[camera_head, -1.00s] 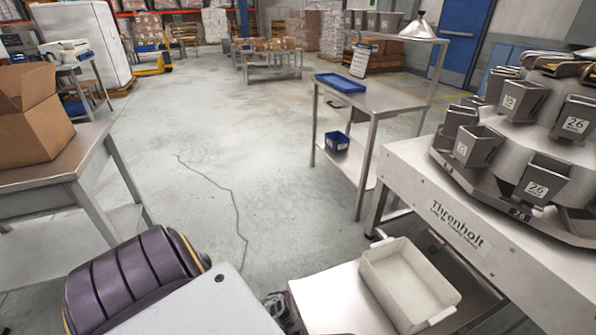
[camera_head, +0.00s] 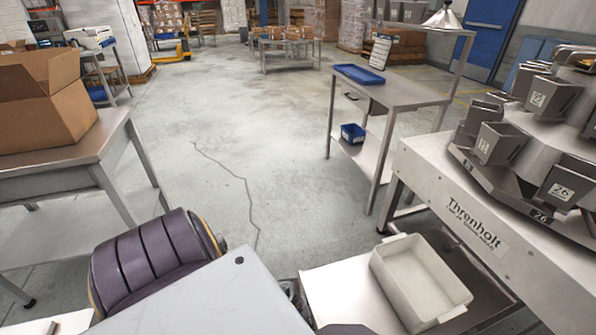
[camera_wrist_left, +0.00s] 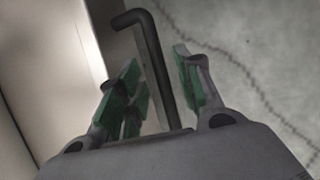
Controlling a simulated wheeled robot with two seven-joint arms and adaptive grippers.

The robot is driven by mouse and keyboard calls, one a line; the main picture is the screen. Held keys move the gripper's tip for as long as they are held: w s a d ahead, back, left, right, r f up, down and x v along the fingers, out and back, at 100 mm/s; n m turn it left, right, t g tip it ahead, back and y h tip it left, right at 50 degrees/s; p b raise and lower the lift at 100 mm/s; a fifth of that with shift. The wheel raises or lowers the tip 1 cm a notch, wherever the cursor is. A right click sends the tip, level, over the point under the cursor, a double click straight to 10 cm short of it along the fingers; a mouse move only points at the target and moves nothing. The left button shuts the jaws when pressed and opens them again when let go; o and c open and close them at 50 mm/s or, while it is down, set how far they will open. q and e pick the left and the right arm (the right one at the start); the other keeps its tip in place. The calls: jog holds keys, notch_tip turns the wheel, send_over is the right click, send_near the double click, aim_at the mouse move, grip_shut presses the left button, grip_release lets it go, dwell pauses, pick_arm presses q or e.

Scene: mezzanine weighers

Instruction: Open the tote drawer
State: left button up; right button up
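A pale, empty tote (camera_head: 421,297) sits in the dark recess below the white weigher frame. A flat light metal panel (camera_head: 340,292) lies beside it on the left; I cannot tell how far out the drawer stands. In the left wrist view, a dark bent bar handle (camera_wrist_left: 160,72) runs between the green-padded fingers of my left gripper (camera_wrist_left: 157,88). The fingers are open, with gaps visible beside the bar. A pale metal face is left of the bar. In the head view, my arm hides most of this gripper. My right gripper is not in view.
The weigher (camera_head: 450,210) with its grey buckets fills the right side. A steel table (camera_head: 405,92) with a blue tray (camera_head: 358,74) stands behind. A cardboard box (camera_head: 45,105) is on a table at the left. Cracked concrete floor between is clear.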

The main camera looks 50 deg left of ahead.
pick_arm(q)
jog(key=v, duration=1.1)
jog(key=shift+r, duration=0.15)
dwell(0.7)
jog(key=shift+a, duration=0.15)
dwell(0.6)
